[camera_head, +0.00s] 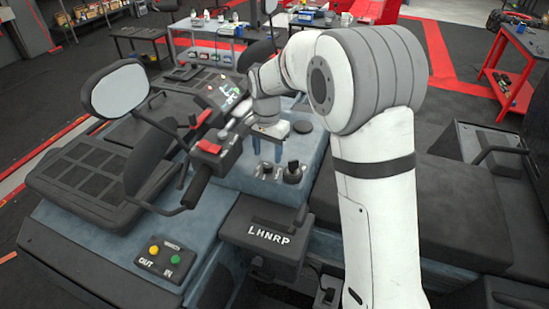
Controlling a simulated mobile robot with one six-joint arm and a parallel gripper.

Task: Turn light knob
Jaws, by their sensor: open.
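Two dark knobs stand on the blue-grey console of the vehicle, a smaller left knob (266,171) and a larger right knob (293,172). I cannot tell from any label which one is the light knob. My gripper (267,148) points down over the console, just behind the two knobs in the picture. Its blue fingers are apart, with nothing seen between them. The gripper appears clear of both knobs, though the exact gap to the left one is hard to judge.
The handlebar grip with a red switch (209,147) is left of the gripper. A mirror (118,91) stands further left. The shifter panel marked LHNRP (268,236) and a winch button box (164,256) are in front. A round black cap (302,127) sits right of the gripper.

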